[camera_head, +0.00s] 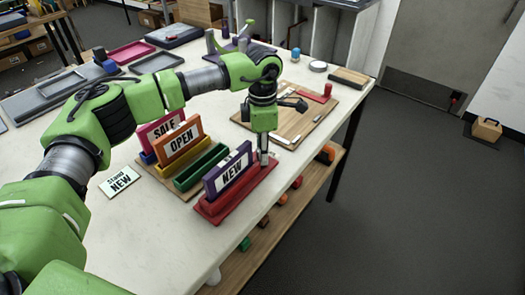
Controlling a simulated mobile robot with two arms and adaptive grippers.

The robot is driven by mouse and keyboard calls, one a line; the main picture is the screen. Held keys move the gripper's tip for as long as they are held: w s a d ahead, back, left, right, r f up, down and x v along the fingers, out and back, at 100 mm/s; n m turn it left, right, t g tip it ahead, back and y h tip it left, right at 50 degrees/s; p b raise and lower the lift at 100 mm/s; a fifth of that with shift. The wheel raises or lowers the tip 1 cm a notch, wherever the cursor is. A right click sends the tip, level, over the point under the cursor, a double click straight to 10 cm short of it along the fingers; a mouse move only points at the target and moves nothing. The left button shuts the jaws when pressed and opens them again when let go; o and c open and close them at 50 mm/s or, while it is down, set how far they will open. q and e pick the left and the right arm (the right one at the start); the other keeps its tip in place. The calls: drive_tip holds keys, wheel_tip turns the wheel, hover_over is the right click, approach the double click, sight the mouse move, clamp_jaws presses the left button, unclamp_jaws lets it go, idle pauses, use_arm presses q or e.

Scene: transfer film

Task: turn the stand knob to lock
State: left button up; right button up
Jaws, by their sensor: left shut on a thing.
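A red stand (243,190) sits near the front edge of the white table and holds upright a purple-framed sign (229,172) reading NEW. My left arm reaches across the table from the left. My left gripper (263,159) points down at the far right end of the red stand. It is shut on the stand knob there, and its fingers hide most of the knob. I cannot tell which way the knob is turned. My right gripper is out of view.
An orange OPEN sign (181,140), a pink SALE sign (161,130) and an empty green stand (200,168) stand left of the red stand. A label card (120,181) lies further left. A wooden board (298,122) lies behind the gripper.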

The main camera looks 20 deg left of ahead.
use_arm(q)
drive_tip(key=shift+w+r, duration=0.1)
drive_tip(key=o, duration=0.8)
drive_tip(key=shift+o, duration=0.2)
wheel_tip(320, 180, up, 12)
